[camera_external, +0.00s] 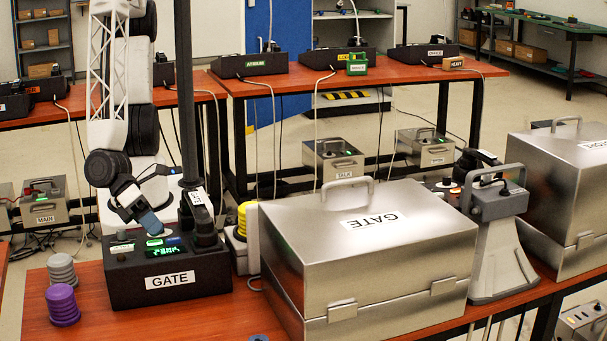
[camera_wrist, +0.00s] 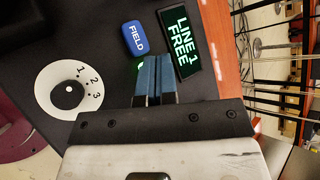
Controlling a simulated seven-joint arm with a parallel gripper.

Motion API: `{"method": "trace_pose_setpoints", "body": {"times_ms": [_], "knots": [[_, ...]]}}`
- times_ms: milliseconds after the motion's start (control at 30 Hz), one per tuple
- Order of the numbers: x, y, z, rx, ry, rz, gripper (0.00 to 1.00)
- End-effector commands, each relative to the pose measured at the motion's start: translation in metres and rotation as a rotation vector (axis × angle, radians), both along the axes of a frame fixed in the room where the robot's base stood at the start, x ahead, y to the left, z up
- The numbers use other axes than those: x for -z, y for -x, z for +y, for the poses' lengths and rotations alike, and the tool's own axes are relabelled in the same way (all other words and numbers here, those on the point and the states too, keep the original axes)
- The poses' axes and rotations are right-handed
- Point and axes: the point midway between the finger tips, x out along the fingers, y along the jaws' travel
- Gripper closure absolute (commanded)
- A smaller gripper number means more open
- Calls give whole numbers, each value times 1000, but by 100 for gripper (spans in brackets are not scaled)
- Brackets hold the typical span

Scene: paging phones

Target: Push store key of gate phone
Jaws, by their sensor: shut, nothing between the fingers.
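The gate phone (camera_external: 112,285) is a black sloped box with a white GATE label, on the red-brown table. My gripper (camera_external: 152,226) is shut and empty, its blue fingers pointing down just over the phone's top panel. In the wrist view my gripper (camera_wrist: 153,58) is beside a blue key marked FIELD (camera_wrist: 136,38). The lit display (camera_wrist: 181,45) reads LINE 1 FREE. A small green glow (camera_wrist: 141,65) shows at the fingertips; what lies under them is hidden. A white dial (camera_wrist: 68,95) marked 1, 2, 3 is at left. No key marked store is readable.
A grey ribbed cylinder (camera_external: 62,270) and a purple one (camera_external: 62,305) stand left of the phone. A handset (camera_external: 201,225) stands at its right side. A large metal GATE case (camera_external: 370,265) is to the right. Other phones stand on the back tables.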

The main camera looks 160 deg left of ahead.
Motion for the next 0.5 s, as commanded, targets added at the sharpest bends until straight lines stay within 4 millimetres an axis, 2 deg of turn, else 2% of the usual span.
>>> {"method": "trace_pose_setpoints", "body": {"times_ms": [167,500], "knots": [[-5,0,0,-1,1,-2,100],[-28,4,0,0,1,-3,100]]}}
